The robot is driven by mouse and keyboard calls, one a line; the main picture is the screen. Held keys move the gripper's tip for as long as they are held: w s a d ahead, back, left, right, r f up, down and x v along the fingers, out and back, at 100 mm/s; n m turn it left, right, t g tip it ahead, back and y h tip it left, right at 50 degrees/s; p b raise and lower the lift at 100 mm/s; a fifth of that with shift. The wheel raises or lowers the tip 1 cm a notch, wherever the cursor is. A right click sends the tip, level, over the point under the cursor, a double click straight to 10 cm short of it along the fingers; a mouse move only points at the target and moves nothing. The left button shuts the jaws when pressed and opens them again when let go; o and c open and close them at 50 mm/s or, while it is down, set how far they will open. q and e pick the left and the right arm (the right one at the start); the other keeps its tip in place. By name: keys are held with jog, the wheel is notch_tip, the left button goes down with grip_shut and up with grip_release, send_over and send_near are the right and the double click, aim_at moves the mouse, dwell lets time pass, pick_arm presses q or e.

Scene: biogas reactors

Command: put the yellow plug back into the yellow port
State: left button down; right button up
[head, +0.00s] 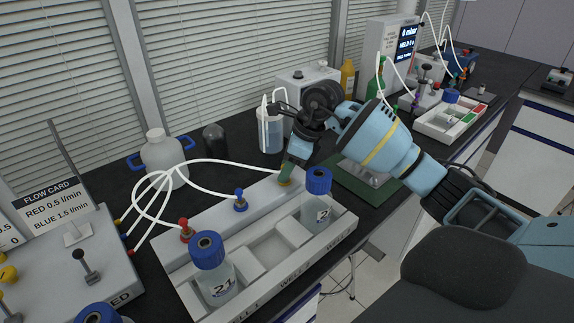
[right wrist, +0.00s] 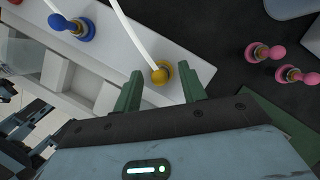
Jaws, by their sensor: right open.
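The yellow plug (right wrist: 160,73), with a white tube on it, sits between the two green fingers of my right gripper (right wrist: 161,72) in the right wrist view. The fingers are open, with a gap on both sides of it. It is at the yellow port on the white block (right wrist: 197,67), near its end; I cannot tell how deeply it is seated, as it covers the port. In the head view, my right gripper (head: 288,172) comes down over this spot and a little yellow (head: 284,183) shows beneath it. My left gripper is not in view.
A blue plug (head: 240,200) and a red plug (head: 186,230) stand along the same block. Blue-capped bottles (head: 318,182) (head: 208,250) stand in its wells. A beaker (head: 270,132) is behind my gripper. Pink plugs (right wrist: 263,52) lie beyond the block. A green mat (head: 378,188) is to the right.

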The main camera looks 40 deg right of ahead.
jog(key=v, duration=0.8)
jog(key=shift+f, duration=0.1)
dwell(0.7)
